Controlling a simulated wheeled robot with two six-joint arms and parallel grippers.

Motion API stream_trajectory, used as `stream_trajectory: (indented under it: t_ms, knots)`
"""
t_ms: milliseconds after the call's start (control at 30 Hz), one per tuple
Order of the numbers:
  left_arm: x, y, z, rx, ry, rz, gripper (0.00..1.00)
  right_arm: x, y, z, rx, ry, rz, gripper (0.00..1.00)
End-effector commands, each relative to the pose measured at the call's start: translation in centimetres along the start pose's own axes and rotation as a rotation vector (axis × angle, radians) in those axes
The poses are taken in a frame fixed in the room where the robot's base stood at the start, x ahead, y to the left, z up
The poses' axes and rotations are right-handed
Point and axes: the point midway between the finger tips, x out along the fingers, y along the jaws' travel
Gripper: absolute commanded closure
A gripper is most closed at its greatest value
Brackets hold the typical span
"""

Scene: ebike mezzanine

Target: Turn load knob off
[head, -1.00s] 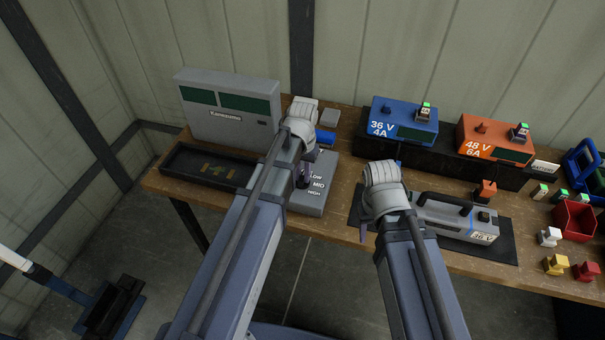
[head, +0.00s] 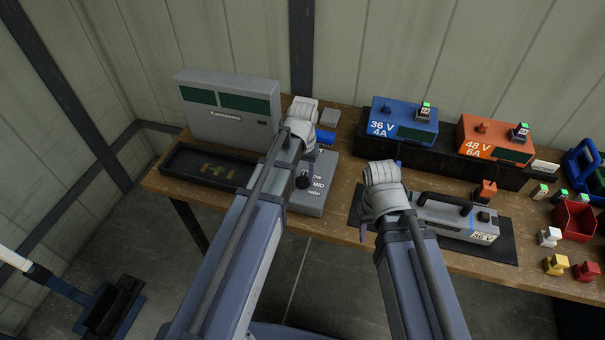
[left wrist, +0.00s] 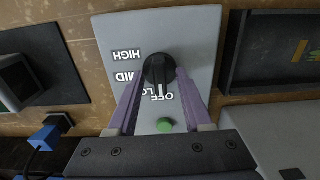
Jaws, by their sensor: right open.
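The load knob (left wrist: 157,68) is black with a white pointer line. It stands on a grey load box (head: 312,201) marked HIGH, MID, LOW and OFF. In the left wrist view the pointer faces down toward the OFF label, with LOW beside it partly covered by a finger. My left gripper (left wrist: 161,75) has its purple fingers on both sides of the knob, shut on it. In the head view my left arm hides part of the box. My right gripper (head: 366,228) is mostly hidden behind its own arm, in front of a grey battery (head: 455,217); one finger shows.
A green button (left wrist: 165,125) sits on the load box near the OFF label. A dark tray (head: 205,168) and a grey display unit (head: 230,110) stand to the left. Blue (head: 403,120) and orange (head: 495,138) chargers stand at the back right.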

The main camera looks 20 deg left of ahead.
Motion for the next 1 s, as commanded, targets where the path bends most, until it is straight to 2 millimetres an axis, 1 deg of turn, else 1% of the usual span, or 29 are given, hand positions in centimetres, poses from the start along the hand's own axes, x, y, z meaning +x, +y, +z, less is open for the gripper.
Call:
stream_trajectory:
  t_ms: [267,433,567,900,1000]
  knots:
    - [-0.2,0.0,0.0,0.001,0.0,0.0,0.5,-0.2,0.0,0.0,0.0,0.0,0.0,0.5]
    - [-1.1,0.0,0.0,0.001,0.0,0.0,0.5,-1.1,0.1,0.1,0.0,0.0,0.0,0.5]
    - [-2.4,0.0,0.0,0.001,0.0,0.0,0.5,-2.4,0.2,0.1,-0.001,0.0,0.0,0.5]
    - [-6.9,0.0,0.0,0.0,0.0,0.0,0.5,-6.8,0.7,0.4,-0.001,0.0,0.0,0.5]
    - [-7.7,0.0,0.0,0.0,0.0,0.0,0.5,-7.6,0.7,0.5,0.0,0.0,0.0,0.5]
